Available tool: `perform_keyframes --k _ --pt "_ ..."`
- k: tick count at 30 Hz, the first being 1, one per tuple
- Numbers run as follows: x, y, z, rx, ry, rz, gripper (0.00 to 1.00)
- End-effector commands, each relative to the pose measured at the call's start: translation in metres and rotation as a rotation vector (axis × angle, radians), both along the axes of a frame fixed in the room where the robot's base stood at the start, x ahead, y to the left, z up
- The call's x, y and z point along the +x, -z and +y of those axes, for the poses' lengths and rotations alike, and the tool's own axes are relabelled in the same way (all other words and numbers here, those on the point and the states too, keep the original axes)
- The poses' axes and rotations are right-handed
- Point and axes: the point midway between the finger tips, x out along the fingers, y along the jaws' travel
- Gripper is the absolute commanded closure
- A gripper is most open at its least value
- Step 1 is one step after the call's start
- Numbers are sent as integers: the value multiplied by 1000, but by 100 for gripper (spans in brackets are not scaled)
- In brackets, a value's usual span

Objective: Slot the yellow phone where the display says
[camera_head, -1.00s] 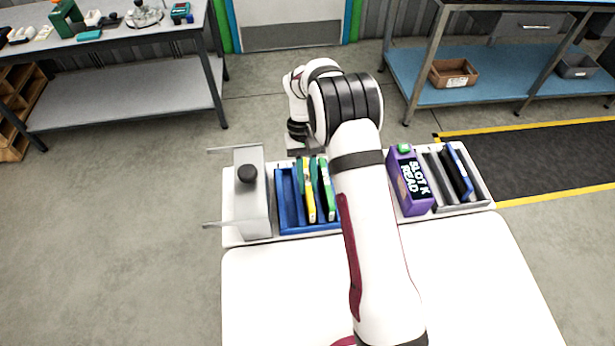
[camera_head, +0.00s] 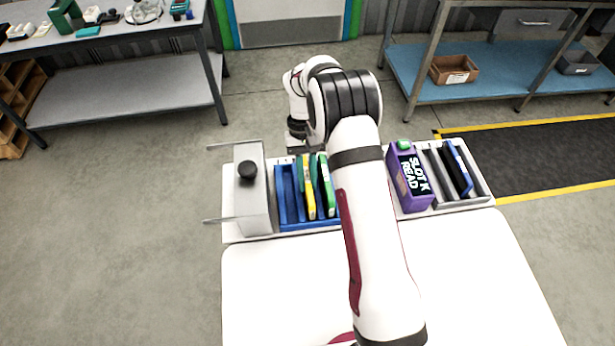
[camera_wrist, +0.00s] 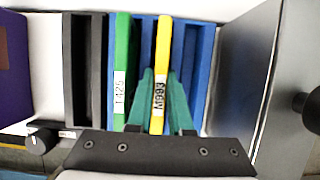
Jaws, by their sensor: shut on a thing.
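The yellow phone (camera_wrist: 163,50), with a printed label on its edge, stands on edge in the blue rack (camera_wrist: 203,70). My gripper (camera_wrist: 160,76) has its teal fingers on both sides of the phone and is shut on it. In the head view the yellow phone (camera_head: 309,188) shows in the blue rack (camera_head: 284,190), left of a green phone (camera_head: 327,187). My arm hides part of the rack there. A purple carton (camera_head: 398,173) with a black panel reading "SLOT K READ" (camera_head: 417,175) stands right of my arm.
The green phone, labelled T425, stands close beside my gripper in the wrist view (camera_wrist: 122,50). A grey rack (camera_head: 470,203) holding a blue-edged item (camera_head: 457,168) is right of the carton. A grey box with a black knob (camera_head: 247,171) stands left of the blue rack.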

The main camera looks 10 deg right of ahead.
Motion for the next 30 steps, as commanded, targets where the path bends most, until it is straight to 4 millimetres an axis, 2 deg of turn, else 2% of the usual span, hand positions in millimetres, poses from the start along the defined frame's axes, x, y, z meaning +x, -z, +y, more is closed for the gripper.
perform_keyframes --k 10,11,16,25,30 --pt "0 0 0 0 0 0 100" --pt "0 0 0 0 0 0 76" --pt "0 0 0 0 0 0 47" --pt "2 -4 0 0 0 -2 47" --pt "14 -30 0 0 1 -4 47"
